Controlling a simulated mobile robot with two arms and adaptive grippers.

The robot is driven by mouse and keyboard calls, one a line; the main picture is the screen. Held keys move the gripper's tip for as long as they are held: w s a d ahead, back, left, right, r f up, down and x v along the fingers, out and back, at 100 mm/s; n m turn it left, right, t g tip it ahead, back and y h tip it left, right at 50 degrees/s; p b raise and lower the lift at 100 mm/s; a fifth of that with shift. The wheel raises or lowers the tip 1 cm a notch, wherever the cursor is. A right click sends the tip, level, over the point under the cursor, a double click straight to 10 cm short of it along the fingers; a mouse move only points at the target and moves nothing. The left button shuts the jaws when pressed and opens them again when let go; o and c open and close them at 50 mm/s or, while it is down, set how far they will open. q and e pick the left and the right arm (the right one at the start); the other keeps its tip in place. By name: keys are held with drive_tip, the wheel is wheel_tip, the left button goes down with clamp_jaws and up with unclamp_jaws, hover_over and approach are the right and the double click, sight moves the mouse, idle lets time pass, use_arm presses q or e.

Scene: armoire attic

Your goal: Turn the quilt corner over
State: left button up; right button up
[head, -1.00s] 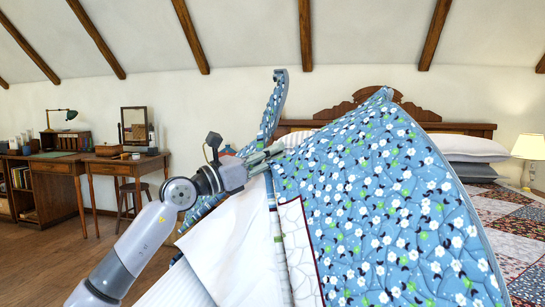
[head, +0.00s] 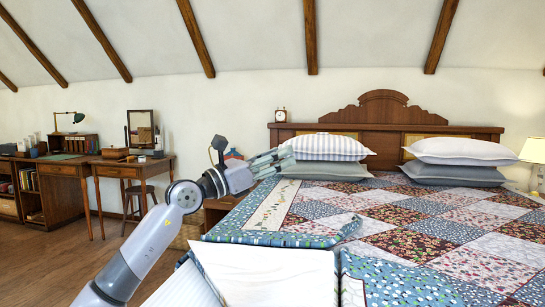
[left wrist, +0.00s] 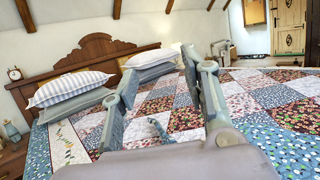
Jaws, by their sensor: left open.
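The patchwork quilt (head: 400,215) covers the bed with its patched face up and a blue floral border. Near the front left its border (head: 270,238) lies in a crease, with a small curled blue tip (head: 349,229) standing up. That tip also shows in the left wrist view (left wrist: 158,129), between the fingers. White bedding (head: 265,272) is bare in front of the crease. My left gripper (head: 284,160) is open and empty above the left side of the bed, apart from the quilt; its spread fingers show in the left wrist view (left wrist: 168,78). My right gripper is out of view.
Striped and plain pillows (head: 328,146) lie against the wooden headboard (head: 385,112). Desks (head: 130,168) and a stool are farther left.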

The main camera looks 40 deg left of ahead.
use_arm(q)
drive_tip(key=shift+s+f, duration=0.1)
drive_tip(key=v, duration=1.1)
drive_tip(key=shift+s+a, duration=0.15)
drive_tip(key=shift+s, duration=0.25)
idle(0.3)
